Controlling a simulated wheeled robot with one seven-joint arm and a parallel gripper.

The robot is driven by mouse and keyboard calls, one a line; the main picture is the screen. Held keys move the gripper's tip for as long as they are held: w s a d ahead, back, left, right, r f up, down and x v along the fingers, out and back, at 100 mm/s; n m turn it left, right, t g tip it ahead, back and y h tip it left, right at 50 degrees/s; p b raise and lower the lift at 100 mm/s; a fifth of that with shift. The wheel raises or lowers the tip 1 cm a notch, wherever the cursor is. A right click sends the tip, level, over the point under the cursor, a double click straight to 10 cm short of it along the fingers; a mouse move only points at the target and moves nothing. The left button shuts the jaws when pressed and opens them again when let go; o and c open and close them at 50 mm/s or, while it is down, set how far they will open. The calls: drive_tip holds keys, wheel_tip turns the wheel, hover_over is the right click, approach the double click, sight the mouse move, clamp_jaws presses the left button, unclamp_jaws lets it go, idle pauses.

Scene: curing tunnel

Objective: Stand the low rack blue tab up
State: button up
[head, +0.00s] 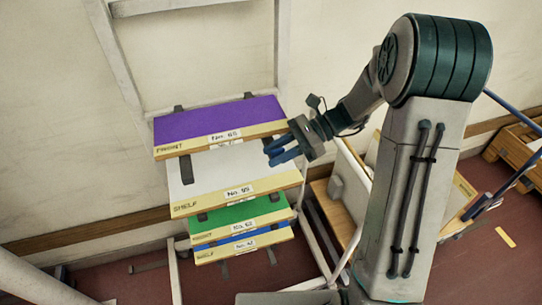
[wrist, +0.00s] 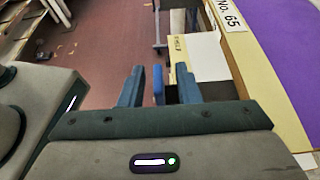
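My gripper (head: 272,151) is beside the right end of the white board, above the green and blue boards. In the wrist view my gripper (wrist: 158,88) has its two blue fingers apart. A narrow blue upright piece (wrist: 158,84) shows between them, with a gap on each side; I cannot tell whether it is a tab or how far off it is. The lowest visible board on the rack is blue (head: 222,250), with a wooden front edge and a label. Dark tabs (head: 270,257) show at the boards' edges. I cannot single out a blue tab in the head view.
The rack also holds a purple board (head: 215,119), a white board (head: 215,171) and a green board (head: 225,219). The purple board's edge is close on the right of the wrist view. A wooden crate (head: 515,146) stands at the right. Red floor (wrist: 105,45) is open to the left.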

drive_tip(key=b+v, duration=0.2)
drive_tip(key=v, duration=1)
idle(0.4)
drive_tip(key=s+d+f+n+t+h+b, duration=0.1)
drive_tip(key=s+f+n+t+h+b, duration=0.1)
drive_tip(key=s+n+t+h, duration=0.5)
drive_tip(key=shift+s+f+n+t+h, duration=0.15)
drive_tip(key=shift+s+n+t+h, duration=0.15)
drive_tip(key=shift+s+n+h, duration=4.3)
drive_tip(key=s+m+y, duration=0.1)
drive_tip(key=s+y, duration=0.1)
drive_tip(key=y, duration=0.1)
drive_tip(key=shift+s, duration=0.1)
